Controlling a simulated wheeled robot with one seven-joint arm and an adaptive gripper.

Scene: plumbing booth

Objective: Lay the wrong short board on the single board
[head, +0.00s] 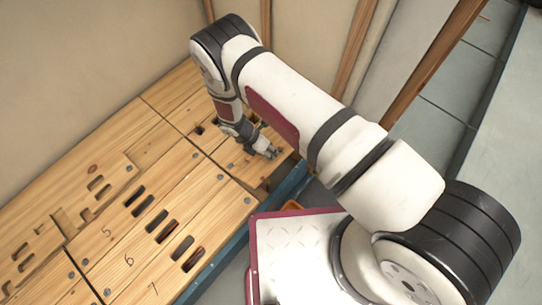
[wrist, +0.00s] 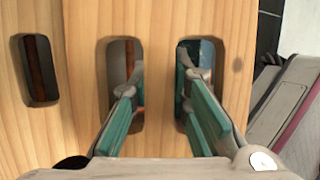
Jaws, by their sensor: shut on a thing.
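The short board (head: 237,158) is pale wood with slots and lies at the right end of the plank floor in the head view. In the wrist view the board (wrist: 85,140) shows two dark slots side by side. My gripper (head: 272,153) reaches down onto its right part. In the wrist view my gripper (wrist: 162,78) has one teal-padded finger in each slot and is shut on the wood strip between them. The fingertips are partly hidden in the slots. I cannot tell which of the other boards is the single board.
Long boards (head: 170,215) numbered 5, 6 and 7, with slots and screws, cover the left. A dark gap (head: 253,190) and a blue frame edge (head: 290,184) lie beside the short board. Walls and wooden posts (head: 265,22) stand behind.

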